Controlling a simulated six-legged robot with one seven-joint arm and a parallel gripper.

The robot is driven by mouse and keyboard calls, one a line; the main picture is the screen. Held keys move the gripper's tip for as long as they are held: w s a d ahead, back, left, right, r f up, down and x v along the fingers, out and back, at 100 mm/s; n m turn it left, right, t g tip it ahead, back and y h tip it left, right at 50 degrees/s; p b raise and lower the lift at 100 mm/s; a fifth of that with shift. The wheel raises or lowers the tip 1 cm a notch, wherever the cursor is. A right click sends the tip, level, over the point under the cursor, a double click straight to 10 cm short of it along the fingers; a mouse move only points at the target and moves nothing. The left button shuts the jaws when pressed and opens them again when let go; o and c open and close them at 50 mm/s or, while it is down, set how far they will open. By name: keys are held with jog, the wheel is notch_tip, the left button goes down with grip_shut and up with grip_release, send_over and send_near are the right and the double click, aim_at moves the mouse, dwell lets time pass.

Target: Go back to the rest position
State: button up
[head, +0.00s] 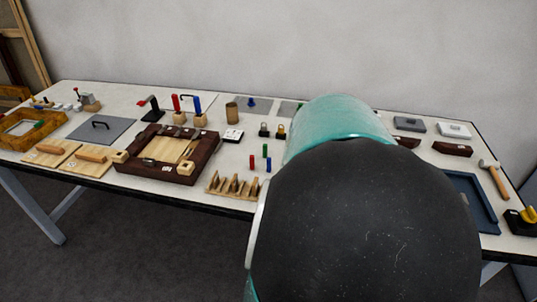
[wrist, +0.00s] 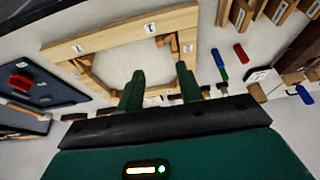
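My gripper (wrist: 159,68) shows in the wrist view as two green fingers spread apart, with nothing visibly held between them. Beyond the fingertips is a light wooden frame (wrist: 120,33) around a pale panel (wrist: 122,66), with small labels on its edge. I cannot tell how far the fingers are from it. In the head view my dark and teal arm fills the lower right middle, and my gripper is hidden behind it. The long white table (head: 118,94) stands against the wall.
A dark wooden frame (head: 204,165), a slotted wooden rack (head: 232,191) and small coloured pegs (head: 253,162) lie left of my arm. A blue tray (head: 484,214) and a hammer (head: 494,178) lie right. My arm hides part of the table. The wall behind is bare.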

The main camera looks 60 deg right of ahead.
dwell(0.4)
jog(key=w+a+r+n+t+y, duration=0.15)
jog(key=w+a+n, duration=0.25)
jog(key=w+a, duration=0.5)
jog(key=w+a+r+n+t+y, duration=0.1)
jog(key=w+a+r+n+t, duration=0.15)
jog(key=w+a, duration=0.65)
jog(key=a+r+n+y, duration=0.2)
jog(key=a+n, duration=0.7)
jog(key=a, duration=1.5)
jog(key=shift+w+r+t, duration=0.3)
jog(key=shift+w+r, duration=0.05)
jog(key=shift+r, duration=0.55)
jog(key=shift+d, duration=0.1)
